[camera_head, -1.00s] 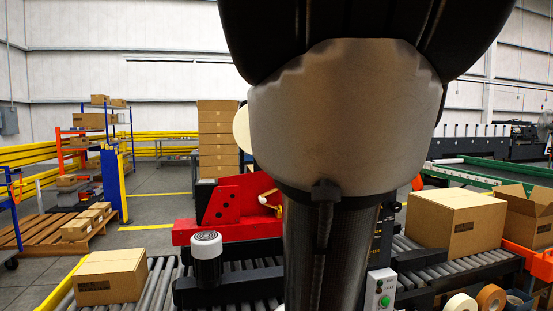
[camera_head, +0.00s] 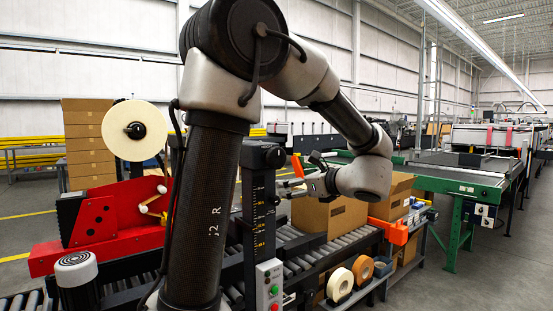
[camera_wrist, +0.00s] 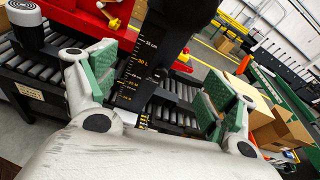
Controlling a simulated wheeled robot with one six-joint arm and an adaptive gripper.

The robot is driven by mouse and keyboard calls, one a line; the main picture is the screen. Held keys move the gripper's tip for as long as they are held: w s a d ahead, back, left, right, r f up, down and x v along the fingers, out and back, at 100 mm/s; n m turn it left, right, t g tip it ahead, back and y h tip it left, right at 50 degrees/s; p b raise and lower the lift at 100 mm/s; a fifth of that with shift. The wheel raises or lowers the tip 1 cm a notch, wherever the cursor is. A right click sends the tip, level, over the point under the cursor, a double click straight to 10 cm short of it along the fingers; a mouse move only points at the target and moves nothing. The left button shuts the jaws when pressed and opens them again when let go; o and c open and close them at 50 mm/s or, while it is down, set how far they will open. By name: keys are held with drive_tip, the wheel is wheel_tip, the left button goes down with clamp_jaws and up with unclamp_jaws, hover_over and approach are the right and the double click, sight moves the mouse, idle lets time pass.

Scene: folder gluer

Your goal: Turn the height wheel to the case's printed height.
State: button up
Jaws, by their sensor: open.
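A black column (camera_head: 262,215) with a yellow and white centimetre scale stands on the conveyor machine. In the wrist view the scale (camera_wrist: 138,65) shows marks such as 25 and 30 cm between my fingers. My gripper (camera_head: 300,184) is open and empty near the column's right side. Its green-padded fingers (camera_wrist: 158,88) stand apart in the wrist view.
A control box (camera_head: 269,284) with green and red buttons is below the column. A red tape unit (camera_head: 105,215) and a grey-topped cylinder (camera_head: 76,268) are at left. Tape rolls (camera_head: 340,284) lie at front.

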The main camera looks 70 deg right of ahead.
sight(279, 157)
wheel_tip(279, 157, up, 6)
drive_tip(key=w+d+m+t+h, duration=0.1)
drive_tip(key=w+d+m+t, duration=0.1)
drive_tip(key=m, duration=0.2)
drive_tip(key=x, duration=0.7)
drive_tip(key=shift+r, duration=0.15)
drive_tip(key=c, duration=1)
